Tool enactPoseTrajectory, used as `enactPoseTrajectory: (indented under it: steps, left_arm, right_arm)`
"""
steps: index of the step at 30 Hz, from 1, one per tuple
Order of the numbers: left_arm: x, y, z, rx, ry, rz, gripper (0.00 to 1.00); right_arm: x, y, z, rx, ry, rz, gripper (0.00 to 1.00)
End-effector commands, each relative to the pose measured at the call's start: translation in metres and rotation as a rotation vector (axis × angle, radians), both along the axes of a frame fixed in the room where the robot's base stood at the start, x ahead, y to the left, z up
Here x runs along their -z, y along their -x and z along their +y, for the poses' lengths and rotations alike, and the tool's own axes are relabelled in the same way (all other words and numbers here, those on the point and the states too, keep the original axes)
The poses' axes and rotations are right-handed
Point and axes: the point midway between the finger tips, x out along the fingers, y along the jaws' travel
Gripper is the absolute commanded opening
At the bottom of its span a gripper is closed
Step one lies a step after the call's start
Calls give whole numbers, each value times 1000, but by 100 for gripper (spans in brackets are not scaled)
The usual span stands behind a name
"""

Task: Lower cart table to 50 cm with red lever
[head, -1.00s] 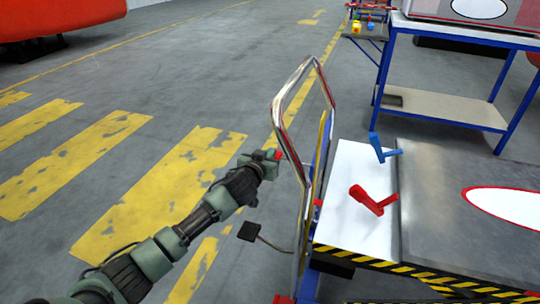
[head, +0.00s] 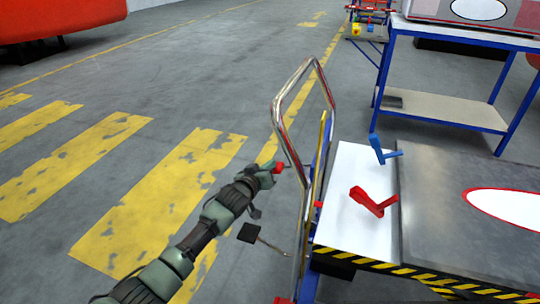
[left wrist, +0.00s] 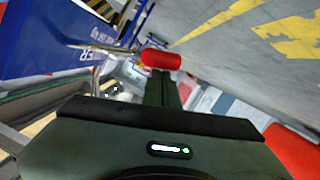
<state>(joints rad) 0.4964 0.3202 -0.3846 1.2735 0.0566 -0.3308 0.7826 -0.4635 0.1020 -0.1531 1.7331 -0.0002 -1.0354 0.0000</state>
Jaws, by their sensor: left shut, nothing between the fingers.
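The red lever's knob (head: 278,168) sits on a thin rod beside the cart's chrome push handle (head: 278,112). It also shows as a red cylinder just beyond my fingers in the left wrist view (left wrist: 161,60). My left gripper (head: 269,171) is shut and empty, its tip at the knob; I cannot tell if they touch. The cart table (head: 350,228) has a white and grey top with a yellow-black striped edge. My right gripper is out of view.
A black pedal (head: 248,232) juts left from the cart, low near my left arm. A blue-framed workbench (head: 448,106) stands behind the cart. The grey floor with yellow stripes is open to the left.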

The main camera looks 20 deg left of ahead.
Motion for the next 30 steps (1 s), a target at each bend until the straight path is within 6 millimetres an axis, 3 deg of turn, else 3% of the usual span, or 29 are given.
enactPoseTrajectory:
  steps: [10,30]
  left_arm:
    - [25,1,-5,0,169,10,0]
    - [33,2,-9,2,206,19,0]
  right_arm:
    - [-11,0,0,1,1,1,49]
    - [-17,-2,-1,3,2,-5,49]
